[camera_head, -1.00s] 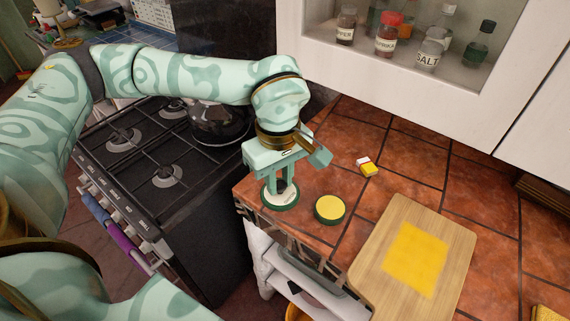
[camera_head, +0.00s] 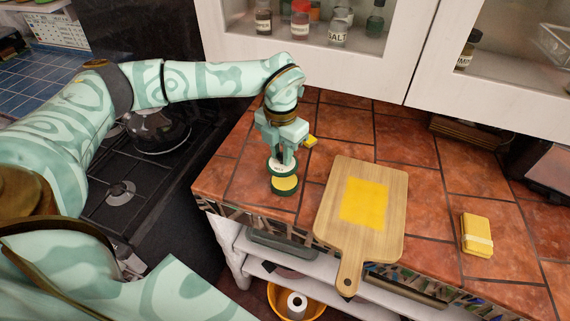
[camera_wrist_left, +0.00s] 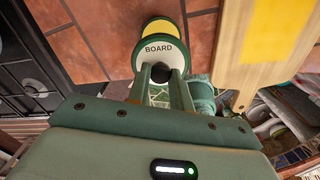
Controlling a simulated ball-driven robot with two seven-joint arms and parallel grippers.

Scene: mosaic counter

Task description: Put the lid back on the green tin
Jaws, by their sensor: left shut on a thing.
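My left gripper (camera_head: 282,158) points down over the counter and is shut on the lid's dark knob. The lid (camera_wrist_left: 162,52) is a white disc with a green rim and the word BOARD in the left wrist view. In the head view the lid (camera_head: 278,167) is partly hidden by the fingers. The green tin (camera_head: 285,191) stands on the tiles with a yellow top face showing in front of the lid. In the left wrist view the tin (camera_wrist_left: 164,26) shows just beyond the lid, partly covered by it. I cannot tell whether they touch. My right gripper is out of view.
A wooden board (camera_head: 330,200) with a yellow square lies right of the tin. A small yellow item (camera_head: 310,140) lies behind the gripper, and a yellow bundle (camera_head: 476,234) lies far right. The stove (camera_head: 110,200) is left, and the counter's front edge is close to the tin.

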